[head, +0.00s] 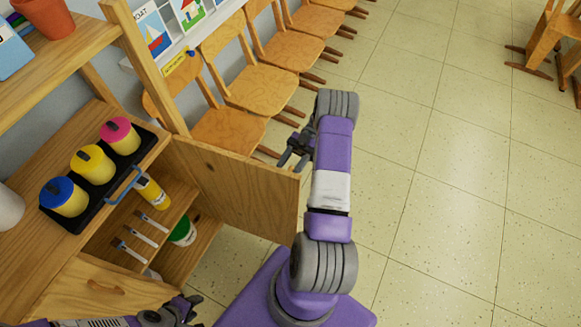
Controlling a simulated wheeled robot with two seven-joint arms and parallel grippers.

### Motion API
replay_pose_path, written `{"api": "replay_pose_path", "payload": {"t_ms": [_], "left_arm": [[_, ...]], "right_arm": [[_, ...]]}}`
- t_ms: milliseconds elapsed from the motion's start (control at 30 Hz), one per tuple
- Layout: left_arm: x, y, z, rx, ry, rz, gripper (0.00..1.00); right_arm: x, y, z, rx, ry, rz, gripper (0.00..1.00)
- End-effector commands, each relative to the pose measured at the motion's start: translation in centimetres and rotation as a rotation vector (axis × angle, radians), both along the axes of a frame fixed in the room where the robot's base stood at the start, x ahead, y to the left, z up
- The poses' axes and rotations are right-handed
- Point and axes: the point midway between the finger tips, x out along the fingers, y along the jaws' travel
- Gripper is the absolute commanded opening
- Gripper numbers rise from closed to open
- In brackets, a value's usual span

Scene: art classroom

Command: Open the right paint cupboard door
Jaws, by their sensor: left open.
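The right paint cupboard door (240,192) stands swung wide open, its free edge pointing out toward the middle of the view. My right gripper (292,160) is just beyond the door's free top corner, with its dark fingers apart and nothing seen between them. I cannot tell whether it touches the door. The right door's handle is hidden.
Inside the cupboard show a yellow bottle (153,193), brushes (140,236) and a green-lidded tub (183,231). A black tray (96,212) with pink, yellow and blue-lidded pots stands on top. Wooden chairs (229,128) line the wall behind the door.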

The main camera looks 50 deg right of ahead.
Motion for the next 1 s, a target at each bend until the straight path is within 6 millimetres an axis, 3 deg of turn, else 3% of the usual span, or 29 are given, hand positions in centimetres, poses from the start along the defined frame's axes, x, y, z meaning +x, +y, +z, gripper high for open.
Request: {"api": "replay_pose_path", "payload": {"t_ms": [33, 100, 300, 1000], "left_arm": [[0.0, 0.0, 1.1, 0.0, 0.0, 0.0, 0.43], [0.0, 0.0, 1.8, 0.0, 0.0, 0.0, 0.43], [0.0, 0.0, 3.1, 0.0, 0.0, 0.0, 0.43], [0.0, 0.0, 3.2, 0.0, 0.0, 0.0, 0.43]], "right_arm": [[0.1, 0.0, 1.9, 0.004, -0.007, -0.003, 0.4], [0.1, 0.0, 3.3, 0.006, -0.006, -0.004, 0.4], [0.1, 0.0, 6.0, 0.007, -0.005, -0.002, 0.4], [0.0, -0.1, 6.3, 0.002, -0.001, -0.001, 0.4]]}}
